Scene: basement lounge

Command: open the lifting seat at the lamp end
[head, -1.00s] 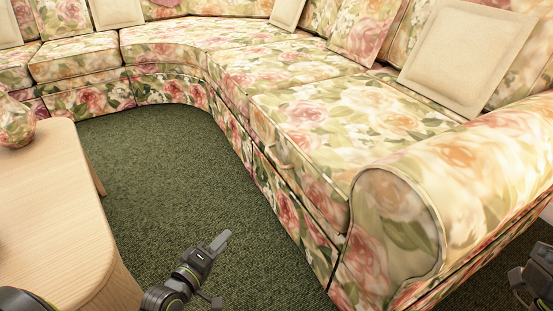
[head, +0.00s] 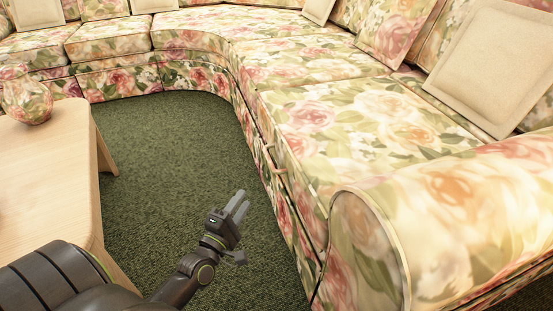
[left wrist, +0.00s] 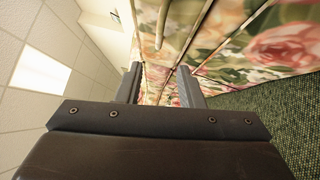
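The floral sofa seat nearest the rounded armrest (head: 345,125) lies flat and shut on its base. A small pull loop (head: 275,163) shows on its front edge. My left gripper (head: 243,203) is over the green carpet, left of the seat front, apart from the loop and empty. In the left wrist view, its two fingers (left wrist: 159,82) are spread with a gap between them. The pull loop (left wrist: 162,22) shows beyond them, above the gap, with floral fabric around it. No lamp is in view. My right gripper is not in view.
A light wooden table (head: 45,165) with a floral vase (head: 27,94) stands at the left. The rounded armrest (head: 370,250) is at the near right. Cream cushions (head: 490,65) lean on the backrest. Green carpet (head: 165,150) between table and sofa is clear.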

